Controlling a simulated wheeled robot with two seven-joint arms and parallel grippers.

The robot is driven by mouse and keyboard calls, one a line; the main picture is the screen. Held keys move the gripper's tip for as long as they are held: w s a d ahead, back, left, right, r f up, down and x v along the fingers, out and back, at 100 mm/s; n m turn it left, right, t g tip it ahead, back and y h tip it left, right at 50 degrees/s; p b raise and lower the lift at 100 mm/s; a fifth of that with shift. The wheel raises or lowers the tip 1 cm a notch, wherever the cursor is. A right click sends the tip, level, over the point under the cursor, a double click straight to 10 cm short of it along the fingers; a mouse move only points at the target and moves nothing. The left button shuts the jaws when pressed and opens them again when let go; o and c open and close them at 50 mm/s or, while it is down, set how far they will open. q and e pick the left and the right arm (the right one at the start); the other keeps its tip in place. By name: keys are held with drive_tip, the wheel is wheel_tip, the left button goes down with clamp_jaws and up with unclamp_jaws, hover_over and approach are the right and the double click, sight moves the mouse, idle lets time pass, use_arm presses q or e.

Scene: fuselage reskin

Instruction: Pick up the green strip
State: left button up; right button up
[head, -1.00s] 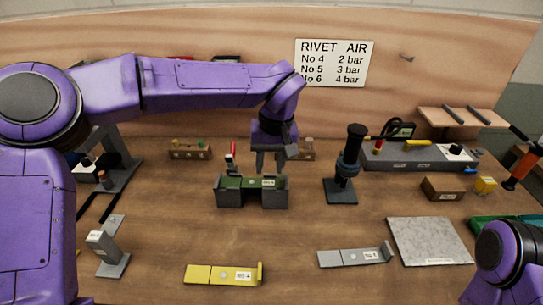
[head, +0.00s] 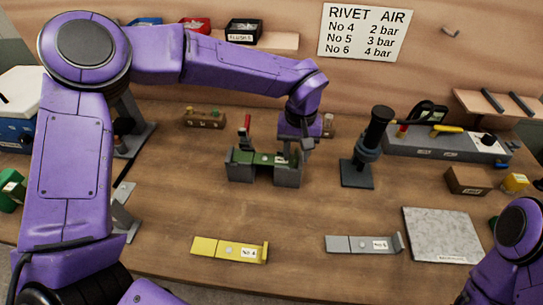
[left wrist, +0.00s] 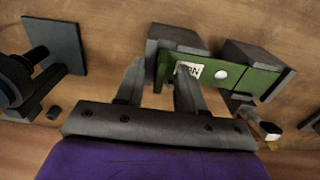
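The green strip (head: 263,159) lies across two grey blocks of a stand (head: 241,172) near the middle of the bench. It has a white label and a pale round spot. In the left wrist view the green strip (left wrist: 235,77) spans both blocks. My left gripper (head: 293,152) is over the strip's right end in the head view. In the left wrist view the left gripper (left wrist: 160,66) has its fingers apart, one outside the strip's end and one over the labelled part. I cannot tell whether they touch it. My right gripper is out of view; only its arm shows.
A red-handled tool (head: 246,127) stands just behind the stand. A dark upright tool (head: 366,150) stands to its right. A yellow strip (head: 225,249) and a grey strip (head: 358,244) lie in front. Bare bench lies between them and the stand.

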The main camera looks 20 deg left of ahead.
use_arm(q)
clamp_jaws()
drive_tip(key=shift+r, duration=0.1)
